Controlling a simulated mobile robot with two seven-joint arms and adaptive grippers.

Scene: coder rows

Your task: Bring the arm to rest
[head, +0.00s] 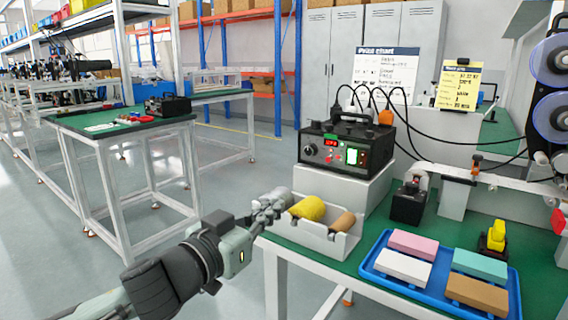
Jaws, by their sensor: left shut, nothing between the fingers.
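My left arm comes in from the lower left. My left gripper (271,208) is shut and empty. It is at the left side of a white open bin (318,244) on the green bench (376,212); I cannot tell whether it touches the bin. The bin holds a yellow roll (308,208) and a brown roll (342,222). My right gripper is not in view.
A black box with a red display (333,143) sits on a white block behind the bin. A blue tray (378,268) holds pink, white, teal and brown blocks. A yellow-and-black item (496,238) stands beside it. Cables hang behind. Open floor (225,190) lies left.

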